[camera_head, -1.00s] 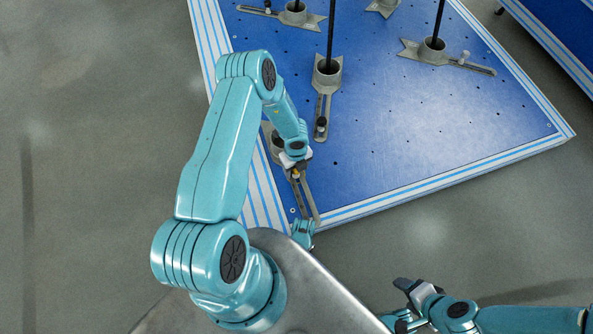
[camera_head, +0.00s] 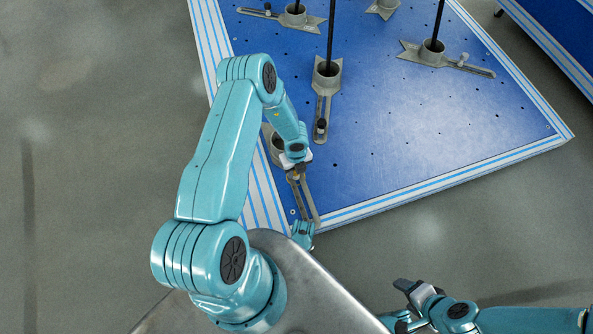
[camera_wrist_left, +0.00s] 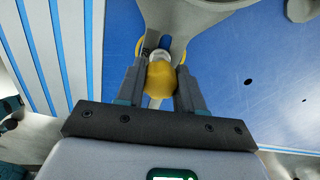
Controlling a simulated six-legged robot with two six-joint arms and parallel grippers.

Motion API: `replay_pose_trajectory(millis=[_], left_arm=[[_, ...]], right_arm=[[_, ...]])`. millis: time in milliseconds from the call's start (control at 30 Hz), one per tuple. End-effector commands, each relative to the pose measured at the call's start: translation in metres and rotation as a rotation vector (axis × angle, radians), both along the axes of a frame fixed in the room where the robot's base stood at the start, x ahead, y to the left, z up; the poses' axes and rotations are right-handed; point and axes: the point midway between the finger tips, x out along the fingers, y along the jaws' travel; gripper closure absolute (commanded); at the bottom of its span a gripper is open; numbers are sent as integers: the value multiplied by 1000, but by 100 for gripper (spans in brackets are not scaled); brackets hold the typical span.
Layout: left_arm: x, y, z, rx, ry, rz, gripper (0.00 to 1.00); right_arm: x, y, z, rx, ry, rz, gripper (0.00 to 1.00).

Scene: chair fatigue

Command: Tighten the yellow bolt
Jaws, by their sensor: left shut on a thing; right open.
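The yellow bolt (camera_wrist_left: 161,80) sits between the two fingers of my left gripper (camera_wrist_left: 160,90) in the left wrist view, with the grey clamp bracket around it. In the head view my left gripper (camera_head: 296,172) is low over the slotted grey bracket (camera_head: 305,200) near the platform's front left corner, and it mostly hides the bolt. The left gripper is shut on the bolt. My right gripper (camera_head: 404,289) is open and empty, off the platform at the lower right of the head view.
The blue platform (camera_head: 430,120) carries several other grey brackets with upright black rods, one close by (camera_head: 327,75) with a dark bolt (camera_head: 321,126) in its slot. The platform's right front surface is clear. Another blue platform (camera_head: 560,30) stands at the upper right.

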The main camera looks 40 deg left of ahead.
Motion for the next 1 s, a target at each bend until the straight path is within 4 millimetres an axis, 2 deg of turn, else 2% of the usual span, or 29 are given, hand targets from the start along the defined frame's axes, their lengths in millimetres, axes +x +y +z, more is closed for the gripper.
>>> replay_pose_trajectory(millis=[333, 600, 900, 1000], left_arm=[[-1, -1, 0, -1, 1, -50, 95], [-1, -1, 0, 0, 1, -362, 95], [-1, 0, -1, 0, 1, -389, 95], [-1, -1, 0, -1, 2, -494, 95]], right_arm=[[0, 0, 2, 0, 0, 0, 38], [0, 0, 10, 0, 0, 0, 38], [0, 0, 10, 0, 0, 0, 38], [0, 0, 13, 0, 0, 0, 38]])
